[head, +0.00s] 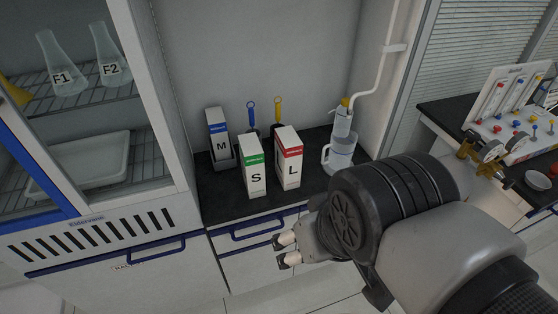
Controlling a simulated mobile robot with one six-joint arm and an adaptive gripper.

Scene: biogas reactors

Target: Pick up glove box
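Three upright boxes that look like glove boxes stand on the dark counter (222,203) in the head view. The box marked M (220,146) has a blue top band and stands at the back left. The box marked S (252,180) has a green band and stands in front. The box marked L (289,170) has a red band and stands just right of it. My gripper (282,250) is in front of the counter, below and apart from the boxes. Its two fingertips are spread with nothing visible between them.
A clear jug (340,152) with a yellow-capped bottle (342,118) stands right of the boxes. Blue and yellow-handled tools (278,108) are behind them. A cabinet with flasks (65,70) is at left. A valve panel (512,100) stands on another bench at right.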

